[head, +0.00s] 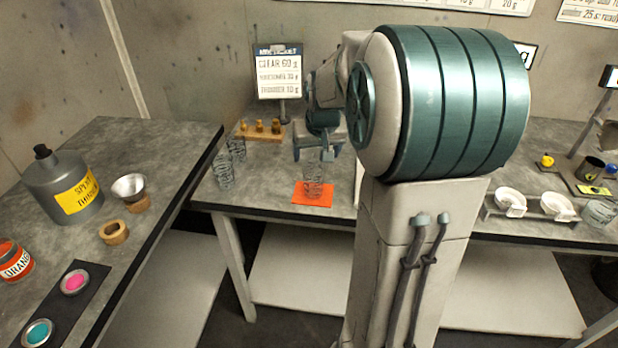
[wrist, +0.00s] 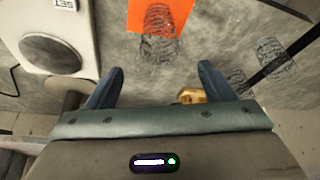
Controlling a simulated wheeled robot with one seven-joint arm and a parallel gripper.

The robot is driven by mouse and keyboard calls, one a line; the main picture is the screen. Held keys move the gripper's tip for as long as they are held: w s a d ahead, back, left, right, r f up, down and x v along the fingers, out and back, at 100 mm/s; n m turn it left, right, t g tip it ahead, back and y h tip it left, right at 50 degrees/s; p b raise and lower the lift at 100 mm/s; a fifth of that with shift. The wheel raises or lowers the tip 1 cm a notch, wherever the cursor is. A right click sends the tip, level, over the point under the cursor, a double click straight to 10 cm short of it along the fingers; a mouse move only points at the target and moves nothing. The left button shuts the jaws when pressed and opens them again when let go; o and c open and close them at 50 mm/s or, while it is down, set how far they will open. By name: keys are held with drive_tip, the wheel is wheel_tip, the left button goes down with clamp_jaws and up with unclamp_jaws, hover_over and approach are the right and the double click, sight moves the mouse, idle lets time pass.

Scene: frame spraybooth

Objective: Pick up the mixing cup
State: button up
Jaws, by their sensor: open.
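The clear mixing cup (head: 313,178), marked with dark lines, stands on an orange mat (head: 313,199) on the middle bench. In the wrist view the cup (wrist: 159,38) shows just beyond my fingertips, partly over the orange mat (wrist: 146,8). My gripper (head: 318,152) is open and points down above the cup and slightly behind it. In the wrist view the two fingers of my gripper (wrist: 161,68) are apart with nothing between them. They look apart from the cup.
Two similar clear cups (head: 226,170) stand left of the mat. A wooden block with brass pieces (head: 262,128) and a sign (head: 279,75) stand behind. A pale device with a round dark plate (wrist: 50,53) sits beside the cup. A thinner can (head: 64,186) is on the left bench.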

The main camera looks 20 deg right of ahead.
sight(313, 180)
drive_tip(key=x, duration=1.1)
drive_tip(key=shift+f+p, duration=0.3)
drive_tip(key=shift+p, duration=0.1)
drive_tip(key=c, duration=1.1)
